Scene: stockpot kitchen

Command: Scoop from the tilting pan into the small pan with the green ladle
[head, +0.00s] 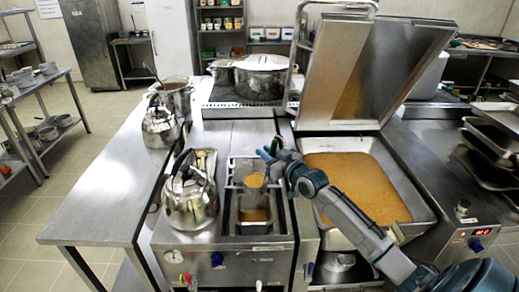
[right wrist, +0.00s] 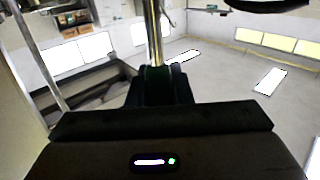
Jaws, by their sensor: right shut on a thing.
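The tilting pan (head: 423,212) stands at the right with its lid (head: 337,65) raised; it holds a wide layer of orange-brown food. The small pan (head: 240,228) sits in the counter left of it, with some of the same food in it. My right gripper (head: 268,156) reaches over from the right and is shut on the ladle. The ladle's bowl (head: 254,181) looks filled with orange food and appears above the far part of the small pan. In the right wrist view, the ladle's shiny handle (right wrist: 154,35) stands up from the jaws. My left gripper is not in view.
A kettle (head: 191,198) stands close left of the small pan, another kettle (head: 160,128) farther back. Large stockpots (head: 262,77) stand on the stove behind. The left worktop (head: 100,205) is mostly clear. Stacked trays (head: 490,140) lie at the right.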

